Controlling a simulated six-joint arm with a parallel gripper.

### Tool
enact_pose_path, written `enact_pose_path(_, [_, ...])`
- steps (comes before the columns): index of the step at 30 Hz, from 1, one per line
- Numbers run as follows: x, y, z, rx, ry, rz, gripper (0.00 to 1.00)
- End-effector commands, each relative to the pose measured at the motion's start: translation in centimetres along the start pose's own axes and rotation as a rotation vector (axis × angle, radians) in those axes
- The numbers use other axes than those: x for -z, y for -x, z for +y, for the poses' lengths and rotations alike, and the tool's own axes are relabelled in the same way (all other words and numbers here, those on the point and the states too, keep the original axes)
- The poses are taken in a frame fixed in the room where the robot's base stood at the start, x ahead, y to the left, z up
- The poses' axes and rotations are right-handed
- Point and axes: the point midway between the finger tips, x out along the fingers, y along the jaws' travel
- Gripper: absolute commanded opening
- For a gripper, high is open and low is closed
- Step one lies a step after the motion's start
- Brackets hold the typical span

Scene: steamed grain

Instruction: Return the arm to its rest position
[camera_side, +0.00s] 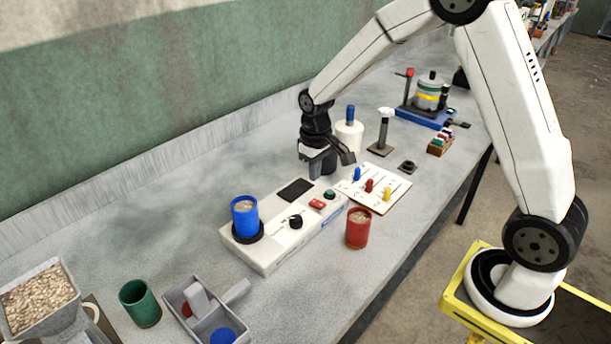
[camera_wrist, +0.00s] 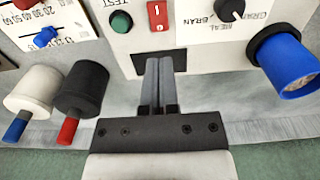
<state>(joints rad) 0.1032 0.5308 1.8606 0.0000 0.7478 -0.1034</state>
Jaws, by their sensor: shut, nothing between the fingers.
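My gripper (camera_side: 316,172) is shut and empty. In the side view it hangs above the back right end of the white control box (camera_side: 270,258). In the wrist view the closed fingers (camera_wrist: 159,70) point toward the box's dark panel, below the green button and the red switch (camera_wrist: 157,14). My arm reaches out over the table from its yellow stand at the right. No rest position is marked in either view.
A blue cup of grain (camera_side: 244,217) stands on the box's left end. A red cup (camera_side: 358,228) stands in front, and a green cup (camera_side: 140,303) at lower left. A white bottle (camera_side: 349,135) is close behind my gripper. A peg card (camera_side: 395,191) lies to the right.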

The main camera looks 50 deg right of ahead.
Motion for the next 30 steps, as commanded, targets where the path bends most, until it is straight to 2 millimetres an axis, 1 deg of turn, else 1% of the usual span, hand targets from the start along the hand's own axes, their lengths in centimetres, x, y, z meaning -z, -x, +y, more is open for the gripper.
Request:
enact_pose_path(5, [-1.2,0.5,-0.5,-0.002,0.001,0.019,0.00])
enact_pose_path(8, [-2.5,1.0,-1.1,-0.003,0.001,0.040,0.00])
enact_pose_path(11, [-4.2,1.5,-1.7,-0.005,0.002,0.067,0.00])
enact_pose_path(16, [-7.9,2.2,-2.9,-0.006,0.002,0.122,0.00])
enact_pose_path(21, [-11.6,2.5,-3.8,-0.004,0.001,0.174,0.00])
enact_pose_path(24, [-13.4,2.5,-4.2,-0.002,0.002,0.200,0.00])
enact_pose_path(27, [-14.7,2.5,-4.4,-0.001,0.001,0.217,0.00])
enact_pose_path(30, [-15.4,2.4,-4.5,0.000,0.000,0.227,0.00])
